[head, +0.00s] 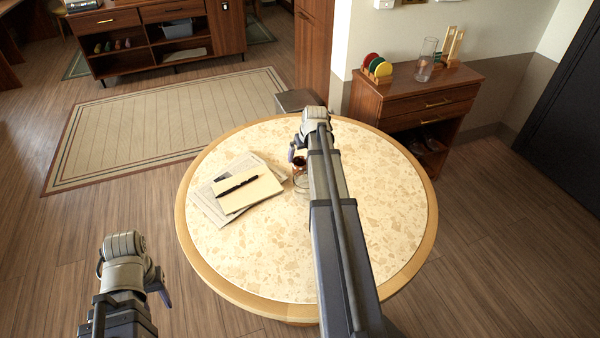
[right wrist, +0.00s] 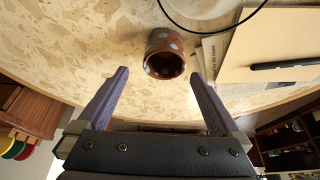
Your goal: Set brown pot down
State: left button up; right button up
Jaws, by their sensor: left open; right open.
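The brown pot (right wrist: 165,52), with pale dots and a dark opening, is on the round speckled table (head: 375,215). In the right wrist view it lies just past my fingertips, towards the gap between them, with no finger seen closed on it. In the head view the pot (head: 299,163) is partly hidden by my right gripper (head: 296,152). My right gripper (right wrist: 159,76) is open and empty. My left gripper (head: 135,278) is open and empty, low over the floor left of the table.
Papers (head: 208,205), a notepad (head: 255,192) and a black pen (head: 236,185) lie left of the pot. A thin dark ring (right wrist: 205,30) shows beside the pot. The table's right side is clear. A cabinet (head: 400,95) with a glass vase (head: 425,60) stands behind.

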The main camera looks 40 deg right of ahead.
aim_at(300, 161)
jog(key=shift+a+b+x, duration=0.15)
jog(key=shift+b+x, duration=1.1)
jog(key=shift+x, duration=0.05)
jog(key=shift+a+b+x, duration=0.15)
jog(key=shift+b+x, duration=1.1)
jog(key=shift+x, duration=0.05)
jog(key=shift+s, duration=0.1)
grip_shut()
notch_tip(300, 161, up, 10)
jog(key=p, duration=1)
jog(key=shift+r+p, duration=0.2)
jog(key=shift+p, duration=0.1)
